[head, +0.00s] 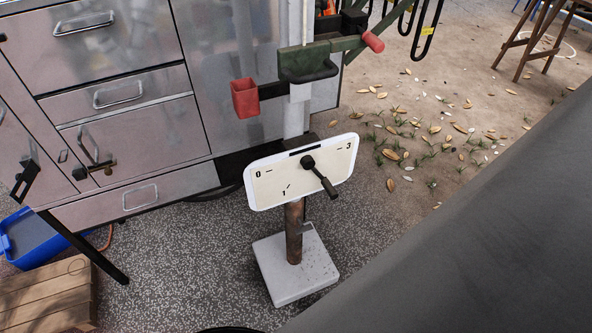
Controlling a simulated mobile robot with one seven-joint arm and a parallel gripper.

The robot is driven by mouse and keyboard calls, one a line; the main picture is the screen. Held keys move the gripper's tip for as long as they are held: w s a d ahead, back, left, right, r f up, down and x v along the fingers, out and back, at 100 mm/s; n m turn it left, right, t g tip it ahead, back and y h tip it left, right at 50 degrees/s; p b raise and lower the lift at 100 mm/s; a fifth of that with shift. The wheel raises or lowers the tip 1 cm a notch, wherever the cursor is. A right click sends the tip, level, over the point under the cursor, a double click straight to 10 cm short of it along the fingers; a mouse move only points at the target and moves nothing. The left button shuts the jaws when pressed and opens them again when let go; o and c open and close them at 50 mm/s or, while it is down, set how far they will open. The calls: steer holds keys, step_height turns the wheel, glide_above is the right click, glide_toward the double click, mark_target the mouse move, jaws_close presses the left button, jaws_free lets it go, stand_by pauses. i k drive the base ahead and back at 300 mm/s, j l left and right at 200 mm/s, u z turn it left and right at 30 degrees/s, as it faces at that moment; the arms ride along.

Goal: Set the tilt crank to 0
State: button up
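A white dial plate (264,172) with a cream face stands tilted on a brown post, in the middle of the head view. It carries the marks 0 at left, 1 at lower left and 3 at right. A black crank (320,177), which I take for the tilt crank, pivots near the plate's upper middle. Its arm points down and right, to between the 1 and the 3, away from the 0. It covers the part of the face where a 2 could be. My gripper is not in view.
The post (294,232) stands on a pale square base (276,270). Behind the plate are a red cup (245,98) and a green bracket (303,60) with a red-ended handle (373,42). Metal drawers (130,120) stand left. A wooden crate (48,297) and blue bin (38,240) sit lower left.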

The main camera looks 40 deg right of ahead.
mark_target(308, 163)
steer(key=k+l+u, duration=0.1)
steer(key=l+u, duration=0.25)
steer(key=k+l+u, duration=0.2)
steer(key=l+u, duration=0.15)
steer(key=k+l+u, duration=0.15)
steer(key=l, duration=0.3)
steer(key=k+l+u, duration=0.15)
steer(key=k+l, duration=0.65)
steer(key=l, duration=0.2)
steer(key=k+l, duration=0.45)
steer(key=l, duration=0.2)
steer(key=k+l+u, duration=0.1)
steer(key=k+l, duration=0.4)
steer(key=l, duration=0.15)
steer(key=i+j+u, duration=0.1)
steer(key=i+j, duration=0.15)
steer(key=i, duration=0.2)
steer(key=i+j+u, duration=0.15)
steer(key=i, duration=0.3)
